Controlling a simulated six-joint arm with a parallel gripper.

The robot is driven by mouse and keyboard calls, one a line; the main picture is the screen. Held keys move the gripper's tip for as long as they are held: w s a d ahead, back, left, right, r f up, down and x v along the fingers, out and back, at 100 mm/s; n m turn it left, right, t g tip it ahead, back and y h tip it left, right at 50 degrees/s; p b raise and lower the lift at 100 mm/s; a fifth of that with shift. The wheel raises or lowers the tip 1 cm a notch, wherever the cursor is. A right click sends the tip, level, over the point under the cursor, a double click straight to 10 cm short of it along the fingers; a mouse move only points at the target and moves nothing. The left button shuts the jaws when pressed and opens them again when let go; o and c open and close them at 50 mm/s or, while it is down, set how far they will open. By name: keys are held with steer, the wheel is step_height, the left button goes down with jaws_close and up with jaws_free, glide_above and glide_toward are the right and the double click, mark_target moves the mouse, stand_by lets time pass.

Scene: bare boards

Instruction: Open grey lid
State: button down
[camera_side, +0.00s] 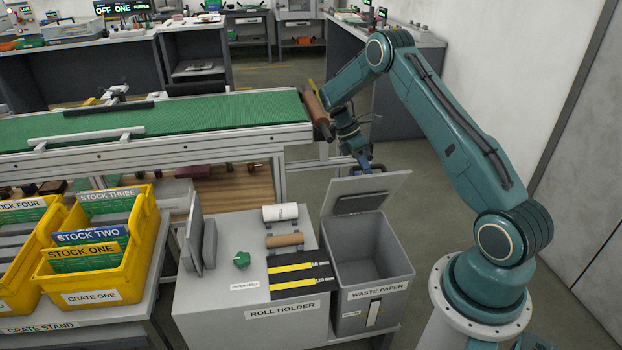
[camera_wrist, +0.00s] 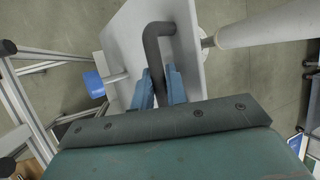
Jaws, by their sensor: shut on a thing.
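The grey lid (camera_side: 374,189) of the waste paper bin (camera_side: 370,265) stands raised and tilted up at the back of the bin, whose inside shows open from above. In the wrist view the lid (camera_wrist: 193,62) is a pale panel with a dark bent handle (camera_wrist: 151,45). My gripper (camera_wrist: 159,88) is shut on the handle, with a blue finger on each side of it. In the side view my gripper (camera_side: 366,166) is at the lid's upper edge, partly hidden behind the lid.
A grey roll holder box (camera_side: 250,290) with a white roll (camera_side: 280,212) and a brown roll (camera_side: 285,240) stands left of the bin. The green conveyor (camera_side: 200,118) ends close to my wrist. Yellow crates (camera_side: 118,275) stand at far left.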

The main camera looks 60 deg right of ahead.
steer(key=shift+w+d, duration=0.8)
steer(key=shift+w, duration=0.25)
steer(key=shift+r, duration=0.1)
steer(key=c, duration=1.5)
jaws_free()
steer(key=shift+c, duration=0.2)
steer(key=shift+o, duration=0.7)
steer(key=shift+r, duration=0.1)
steer(key=shift+s, duration=0.15)
